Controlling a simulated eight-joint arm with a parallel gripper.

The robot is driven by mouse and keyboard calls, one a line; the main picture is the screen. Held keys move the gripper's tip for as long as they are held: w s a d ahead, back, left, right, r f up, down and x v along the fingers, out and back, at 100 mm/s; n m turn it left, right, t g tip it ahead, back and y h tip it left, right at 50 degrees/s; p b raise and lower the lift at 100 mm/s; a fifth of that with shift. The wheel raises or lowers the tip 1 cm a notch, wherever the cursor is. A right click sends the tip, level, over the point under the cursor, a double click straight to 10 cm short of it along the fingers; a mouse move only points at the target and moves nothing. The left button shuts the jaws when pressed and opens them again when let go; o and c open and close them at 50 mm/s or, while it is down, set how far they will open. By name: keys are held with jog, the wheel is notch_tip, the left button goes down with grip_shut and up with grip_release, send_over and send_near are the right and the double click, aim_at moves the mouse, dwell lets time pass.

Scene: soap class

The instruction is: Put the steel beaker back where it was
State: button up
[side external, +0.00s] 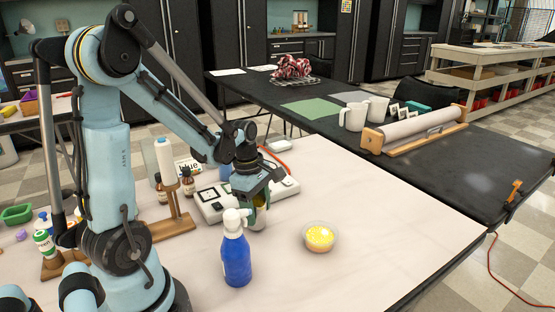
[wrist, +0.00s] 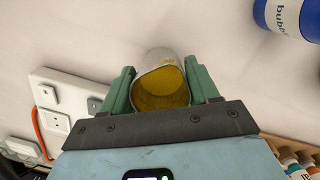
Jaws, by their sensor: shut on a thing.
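The steel beaker (wrist: 163,62) is in my gripper (wrist: 159,82) in the wrist view. Its mouth faces the camera and yellow liquid shows inside. The two green fingers press on opposite sides of it. In the side view my gripper (side external: 257,194) is low over the pale table, behind the blue bottle with a white top (side external: 237,258). That bottle hides part of the beaker there, and I cannot tell whether the beaker touches the table.
A white socket block (side external: 215,207) with an orange cord lies left of and behind my gripper. A clear dish of yellow stuff (side external: 320,237) sits to the right. A wooden rack (side external: 172,226) and brown bottles (side external: 188,182) stand left. The table's front right is clear.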

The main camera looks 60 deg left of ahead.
jog(key=shift+f, duration=0.35)
jog(key=shift+f, duration=0.1)
jog(key=o, duration=1.2)
jog(key=shift+c, duration=0.2)
notch_tip(320, 180, up, 11)
jog(key=a, duration=0.1)
jog(key=d+m+t, duration=0.3)
jog(key=d+m, duration=0.4)
jog(key=m, duration=0.4)
jog(key=d+m+t+y, duration=0.1)
jog(key=d+m+t, duration=0.2)
jog(key=d+m, duration=0.4)
jog(key=m, duration=0.5)
jog(key=shift+s+m, duration=0.2)
jog(key=shift+m, duration=0.1)
